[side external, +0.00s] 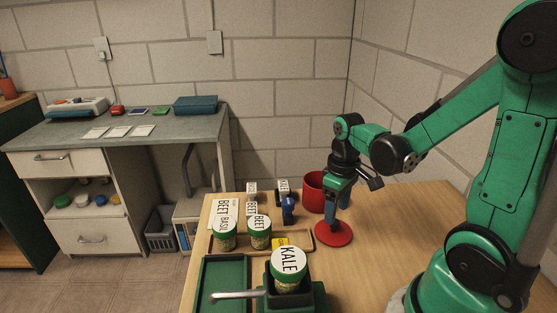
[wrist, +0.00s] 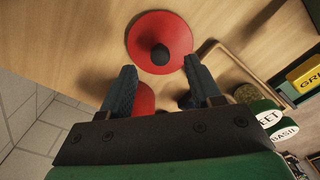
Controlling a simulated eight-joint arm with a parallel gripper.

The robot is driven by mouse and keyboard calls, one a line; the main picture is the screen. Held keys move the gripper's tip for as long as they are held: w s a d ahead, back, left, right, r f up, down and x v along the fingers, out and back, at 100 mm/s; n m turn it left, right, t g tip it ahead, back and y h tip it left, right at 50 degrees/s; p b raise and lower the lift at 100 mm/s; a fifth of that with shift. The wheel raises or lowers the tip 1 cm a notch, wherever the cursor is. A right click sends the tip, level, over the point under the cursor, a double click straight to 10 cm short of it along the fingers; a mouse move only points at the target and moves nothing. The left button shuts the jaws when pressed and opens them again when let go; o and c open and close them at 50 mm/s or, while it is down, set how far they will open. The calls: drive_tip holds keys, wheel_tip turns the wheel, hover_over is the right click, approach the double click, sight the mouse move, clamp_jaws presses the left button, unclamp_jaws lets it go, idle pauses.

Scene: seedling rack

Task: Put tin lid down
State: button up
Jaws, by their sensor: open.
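The tin lid (side external: 333,234) is a red disc that appears to lie flat on the wooden table. In the wrist view the lid (wrist: 140,35) shows a round black knob near its middle. My gripper (side external: 337,213) is just above the lid, pointing down. In the wrist view my gripper (wrist: 161,66) is open, with one blue finger to each side of the knob and a gap showing around it. The red tin (side external: 313,188) stands on the table behind the lid; part of it (wrist: 143,98) shows between my fingers in the wrist view.
Left of the lid, a wooden tray (side external: 300,248) holds green-lidded jars, including a beet jar (side external: 260,236). A kale jar (side external: 288,272) sits in a dark green holder in front. A blue object (side external: 288,207) stands nearby. The table right of the lid is clear.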

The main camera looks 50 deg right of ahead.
wheel_tip(320, 180, up, 9)
drive_tip(key=w+a+t, duration=0.3)
drive_tip(key=a+t, duration=0.4)
drive_tip(key=a, duration=0.3)
drive_tip(key=shift+w+a, duration=0.15)
drive_tip(key=shift+a, duration=0.05)
drive_tip(key=shift+f, duration=0.1)
